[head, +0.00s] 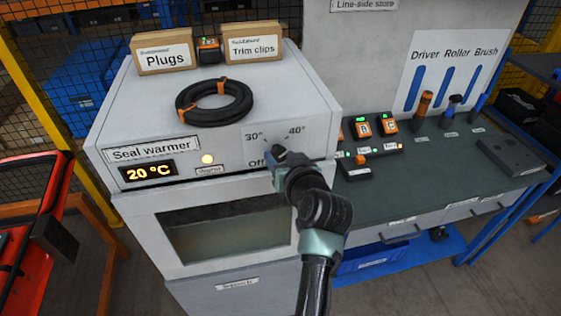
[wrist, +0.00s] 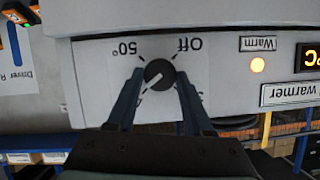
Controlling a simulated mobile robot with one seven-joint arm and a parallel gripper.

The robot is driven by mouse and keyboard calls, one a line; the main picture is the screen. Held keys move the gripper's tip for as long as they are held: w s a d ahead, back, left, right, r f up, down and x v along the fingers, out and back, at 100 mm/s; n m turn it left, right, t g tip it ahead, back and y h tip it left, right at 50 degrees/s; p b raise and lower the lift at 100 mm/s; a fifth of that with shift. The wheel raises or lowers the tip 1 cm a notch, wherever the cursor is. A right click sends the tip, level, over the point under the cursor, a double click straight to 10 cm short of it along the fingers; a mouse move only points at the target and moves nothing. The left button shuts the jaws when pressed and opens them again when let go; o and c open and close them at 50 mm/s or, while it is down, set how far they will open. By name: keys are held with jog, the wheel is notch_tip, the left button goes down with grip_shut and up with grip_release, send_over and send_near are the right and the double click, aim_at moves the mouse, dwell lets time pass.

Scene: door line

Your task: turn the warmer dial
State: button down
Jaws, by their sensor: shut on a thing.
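The seal warmer (head: 215,130) is a pale box with a temperature display (head: 149,171) reading 20 °C. Its dial (wrist: 160,74) is a small dark round knob, seen upside down in the wrist view. A light line on the knob points to the lower left of that view, away from "Off" and "50°"; the mark there is hidden by a finger. My gripper (wrist: 160,82) is shut on the dial, one finger on each side. In the head view my gripper (head: 279,154) covers the dial, with "30°", "40°" and part of "Off" visible around it.
A coiled black hose (head: 214,120) and boxes of plugs (head: 163,58) and trim clips (head: 252,47) sit on the warmer. An amber lamp (head: 207,159) glows on its front. A green-topped bench (head: 430,165) with tools stands to the right.

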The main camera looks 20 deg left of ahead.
jog(key=m+b, duration=0.1)
jog(key=m+y, duration=0.1)
jog(key=m+g+y+b, duration=0.1)
jog(key=shift+w+d+f+b, duration=0.1)
jog(key=shift+d+f+b, duration=0.05)
jog(key=shift+f+b, duration=0.15)
jog(key=m+y+b, duration=0.1)
jog(key=m+b, duration=0.1)
jog(key=shift+w+f+m+y, duration=0.1)
jog(key=shift+m+y, duration=0.2)
jog(key=shift+m, duration=0.1)
jog(key=m+y+b, duration=0.1)
jog(key=m+b, duration=0.1)
jog(key=m, duration=0.1)
jog(key=shift+d+f+g+y+b, duration=0.1)
jog(key=shift+g+y+b, duration=0.2)
jog(key=shift+y+b, duration=0.1)
jog(key=shift+m+y+b, duration=0.6)
jog(key=shift+m+b, duration=0.1)
jog(key=shift+m, duration=0.9)
jog(key=shift+c, duration=1.5)
grip_release()
jog(key=shift+d, duration=0.1)
